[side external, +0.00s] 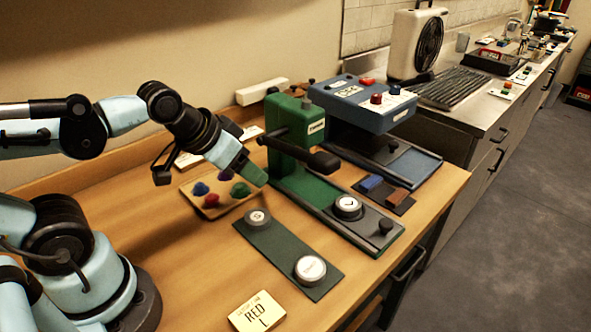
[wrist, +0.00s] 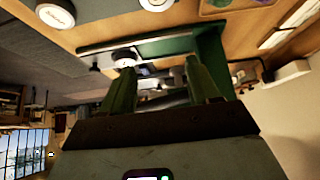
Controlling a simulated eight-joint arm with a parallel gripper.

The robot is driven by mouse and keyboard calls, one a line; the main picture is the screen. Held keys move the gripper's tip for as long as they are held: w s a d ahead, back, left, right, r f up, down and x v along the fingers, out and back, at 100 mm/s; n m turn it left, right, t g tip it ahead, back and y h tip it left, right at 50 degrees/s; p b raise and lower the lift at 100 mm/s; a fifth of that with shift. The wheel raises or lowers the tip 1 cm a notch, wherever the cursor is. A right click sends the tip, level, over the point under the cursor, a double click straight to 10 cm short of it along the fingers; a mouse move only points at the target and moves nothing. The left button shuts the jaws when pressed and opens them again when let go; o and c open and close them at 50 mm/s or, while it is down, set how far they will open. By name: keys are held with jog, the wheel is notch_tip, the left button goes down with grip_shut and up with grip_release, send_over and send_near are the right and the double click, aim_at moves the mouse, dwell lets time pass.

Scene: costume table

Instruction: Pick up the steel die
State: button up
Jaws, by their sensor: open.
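Round metal-sided dies stand in the side external view. A smaller grey one (side external: 258,217) sits at the back end of a dark mat (side external: 284,243), and a larger one with a pale top (side external: 310,269) sits at its front end. Another round die (side external: 348,206) sits on the base of the green press (side external: 295,138). I cannot tell for certain which is the steel die. My gripper (side external: 257,177) is above the table, behind the grey die and beside the press. In the wrist view its green fingers (wrist: 163,78) are apart with nothing held; several round pieces show beyond them.
A wooden tray (side external: 228,206) with coloured pieces lies below and left of my gripper. The press lever (side external: 322,161) sticks out to its right. A blue machine (side external: 362,103) stands behind.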

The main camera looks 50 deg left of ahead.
jog(key=o, duration=0.5)
jog(key=shift+o, duration=0.2)
